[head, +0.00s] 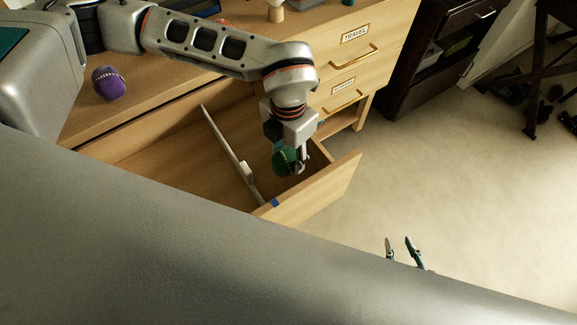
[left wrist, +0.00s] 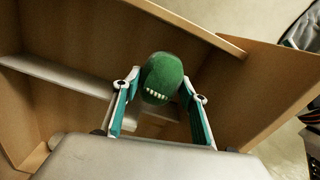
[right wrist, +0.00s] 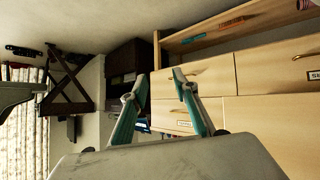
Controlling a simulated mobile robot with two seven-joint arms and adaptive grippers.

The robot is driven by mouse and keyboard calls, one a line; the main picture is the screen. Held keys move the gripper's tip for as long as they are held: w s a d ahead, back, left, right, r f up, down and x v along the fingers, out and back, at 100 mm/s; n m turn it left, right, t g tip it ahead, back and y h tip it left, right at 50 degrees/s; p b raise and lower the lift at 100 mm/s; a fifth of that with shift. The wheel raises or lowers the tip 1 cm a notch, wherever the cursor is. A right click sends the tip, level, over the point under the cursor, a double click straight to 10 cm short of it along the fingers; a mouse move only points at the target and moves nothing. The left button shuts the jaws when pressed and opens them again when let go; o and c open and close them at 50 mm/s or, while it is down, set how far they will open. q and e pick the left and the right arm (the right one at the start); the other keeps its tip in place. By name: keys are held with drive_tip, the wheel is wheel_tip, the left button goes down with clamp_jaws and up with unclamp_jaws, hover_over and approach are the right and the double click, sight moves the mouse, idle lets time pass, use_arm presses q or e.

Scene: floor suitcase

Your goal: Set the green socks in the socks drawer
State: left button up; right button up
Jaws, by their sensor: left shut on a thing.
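The green socks (head: 287,161), a rolled bundle, are between the fingers of my left gripper (head: 294,165). In the left wrist view the green socks (left wrist: 163,78) are pinched by my left gripper (left wrist: 158,88), with a row of pale marks on their near side. The gripper holds them over the open drawer (head: 329,188), in the compartment to the right of the grey divider (head: 228,152). I cannot tell whether the socks touch the drawer floor. My right gripper (head: 402,250) is open and empty over the carpet; it also shows in the right wrist view (right wrist: 163,82).
Purple rolled socks (head: 109,84) lie on the dresser top at the left. A drawer labelled TRAVEL (head: 355,34) is shut on the right side of the dresser. A dark cabinet (head: 440,60) stands farther right. The carpet right of the open drawer is clear.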

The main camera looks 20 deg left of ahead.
sight(288, 154)
use_arm(q)
drive_tip(key=shift+f+b, duration=0.45)
drive_tip(key=shift+f, duration=3.05)
drive_tip(key=shift+f, duration=0.15)
drive_tip(key=o, duration=1.1)
wheel_tip(288, 154, up, 12)
drive_tip(key=shift+r+p, duration=0.2)
drive_tip(key=shift+p, duration=0.6)
